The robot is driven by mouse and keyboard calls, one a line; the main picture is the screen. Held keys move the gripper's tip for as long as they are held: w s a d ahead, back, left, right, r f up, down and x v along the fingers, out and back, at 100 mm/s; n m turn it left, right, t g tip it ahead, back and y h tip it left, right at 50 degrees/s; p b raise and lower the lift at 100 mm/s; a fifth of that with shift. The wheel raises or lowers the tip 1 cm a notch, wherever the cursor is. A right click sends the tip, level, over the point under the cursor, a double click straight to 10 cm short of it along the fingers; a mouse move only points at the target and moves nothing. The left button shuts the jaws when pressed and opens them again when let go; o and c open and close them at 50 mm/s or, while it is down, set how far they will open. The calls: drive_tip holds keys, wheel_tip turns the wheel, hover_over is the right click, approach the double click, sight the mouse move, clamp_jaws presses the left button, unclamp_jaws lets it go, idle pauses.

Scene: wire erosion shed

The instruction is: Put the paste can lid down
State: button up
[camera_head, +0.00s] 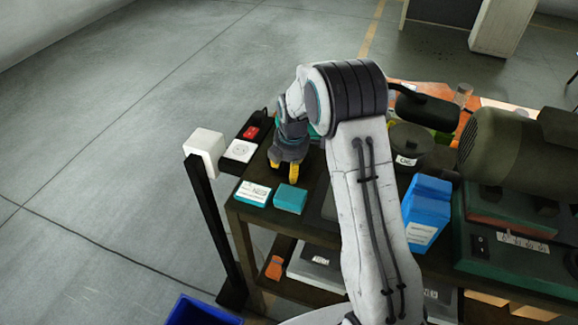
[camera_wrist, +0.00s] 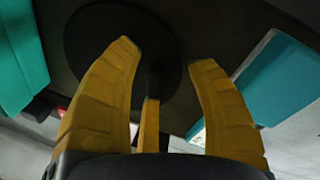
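The paste can lid, a dark round disc (camera_wrist: 88,38) with a knob in its middle, lies beneath my gripper (camera_wrist: 166,56) in the wrist view, against a dark surface. My yellow fingers are spread on both sides of the knob, with visible gaps between tips and knob. In the head view my gripper (camera_head: 287,176) points down, low over the left end of the dark bench (camera_head: 240,212); the lid is hidden there. A dark round can (camera_head: 411,147) with a white label stands further right on the bench, beyond my arm.
Two teal boxes (camera_head: 252,193) (camera_head: 290,199) stand close to my gripper. A socket block (camera_head: 240,151) and a red-switch block (camera_head: 252,132) sit behind it at the bench edge. A blue box (camera_head: 426,212) and a large motor-like machine (camera_head: 510,147) occupy the right.

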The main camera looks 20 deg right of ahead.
drive_tip(key=shift+r, duration=0.1)
drive_tip(key=r, duration=0.3)
drive_tip(key=s+r+b, duration=0.1)
drive_tip(key=r, duration=0.3)
drive_tip(key=shift+s+r, duration=0.15)
drive_tip(key=shift+s, duration=0.05)
drive_tip(key=shift+r+b, duration=0.2)
drive_tip(key=shift+b, duration=0.7)
drive_tip(key=s+r+m+b, duration=0.3)
drive_tip(key=s+r+m, duration=0.2)
drive_tip(key=s+r, duration=0.35)
drive_tip(key=s+f+m+t, duration=0.1)
drive_tip(key=s+f+m, duration=0.1)
drive_tip(key=s+m, duration=0.4)
drive_tip(key=s+f+m+t, duration=0.1)
drive_tip(key=s+m, duration=0.5)
drive_tip(key=s, duration=0.9)
drive_tip(key=shift+s+f+m, duration=0.25)
drive_tip(key=shift+f+m, duration=0.15)
drive_tip(key=shift+f, duration=0.05)
